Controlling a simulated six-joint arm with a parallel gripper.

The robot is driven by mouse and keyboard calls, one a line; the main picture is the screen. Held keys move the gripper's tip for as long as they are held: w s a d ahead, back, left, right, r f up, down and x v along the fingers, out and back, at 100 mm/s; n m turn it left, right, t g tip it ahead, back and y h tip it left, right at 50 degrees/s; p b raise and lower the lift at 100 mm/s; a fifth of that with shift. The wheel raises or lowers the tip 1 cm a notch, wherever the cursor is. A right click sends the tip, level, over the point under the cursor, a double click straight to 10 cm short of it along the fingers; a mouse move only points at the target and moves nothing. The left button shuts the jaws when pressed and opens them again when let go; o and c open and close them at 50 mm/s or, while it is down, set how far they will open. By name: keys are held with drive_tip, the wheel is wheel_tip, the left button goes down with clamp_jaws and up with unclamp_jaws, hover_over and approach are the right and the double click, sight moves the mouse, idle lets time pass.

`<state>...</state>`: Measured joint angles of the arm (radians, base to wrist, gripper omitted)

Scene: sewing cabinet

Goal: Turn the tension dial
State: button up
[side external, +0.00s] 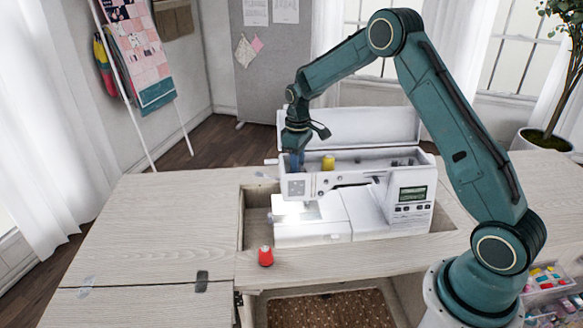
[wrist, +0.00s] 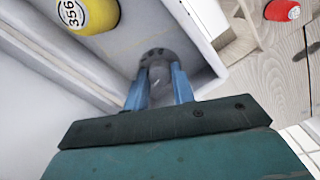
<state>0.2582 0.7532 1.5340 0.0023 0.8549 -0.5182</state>
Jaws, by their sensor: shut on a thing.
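The white sewing machine (side external: 365,208) sits in the cabinet recess with its top lid (side external: 350,128) raised. My gripper (side external: 294,163) reaches down into the left end of the machine's open top. In the wrist view its blue fingers (wrist: 160,92) are shut on the tension dial (wrist: 156,56), a dark grey ridged round knob inside the white housing. The fingers stand on either side of the dial and partly cover it. In the side view the dial is hidden by the gripper and housing.
A yellow thread spool (side external: 328,162), marked 356 in the wrist view (wrist: 92,14), stands close beside my gripper in the open top. A red spool (side external: 265,256) stands on the wooden cabinet top (side external: 150,225), which is mostly clear at the left.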

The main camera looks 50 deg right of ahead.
drive_tip(key=shift+m, duration=2.9)
drive_tip(key=o, duration=1)
drive_tip(key=shift+r, duration=0.1)
wheel_tip(320, 180, up, 14)
